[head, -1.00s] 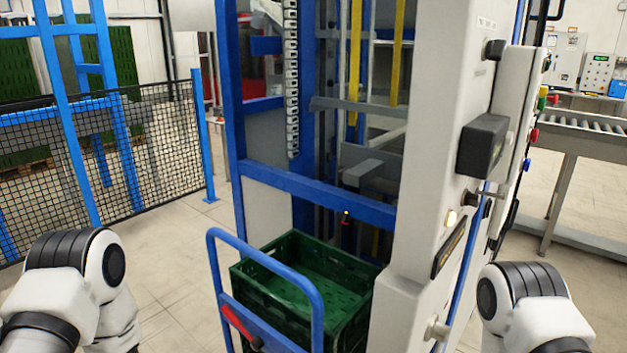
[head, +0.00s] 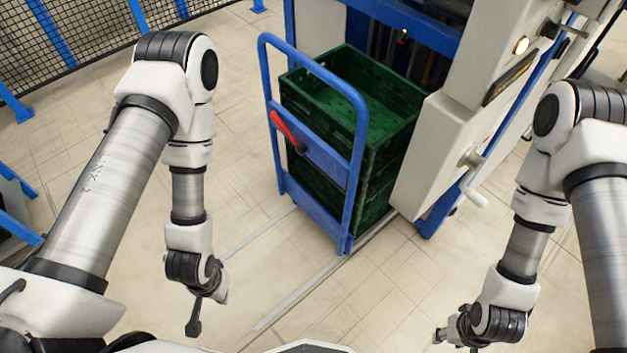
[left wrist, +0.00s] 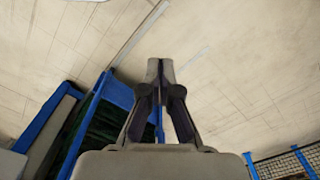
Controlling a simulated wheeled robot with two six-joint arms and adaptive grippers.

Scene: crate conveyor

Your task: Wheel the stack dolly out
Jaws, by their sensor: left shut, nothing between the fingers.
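The stack dolly (head: 357,180) has a blue tubular handle frame with a red lever (head: 287,132) on it. It stands upright on the floor, its far side against the machine's opening. Stacked green crates (head: 378,150) sit on it; the top one looks empty. The blue frame (left wrist: 118,92) also shows in the left wrist view, left of the fingers. My left gripper (head: 194,326) hangs in front and left of the dolly, apart from it; its fingers (left wrist: 160,68) are shut and empty. My right gripper (head: 452,336) is low at the right, apart from the dolly; its finger opening is unclear.
The white and blue machine (head: 450,130) stands right behind the dolly, with a crank handle (head: 472,160) sticking out. A black mesh fence (head: 90,22) with blue posts is at the back left. The floor in front and left of the dolly is clear, with a thin metal strip along it.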

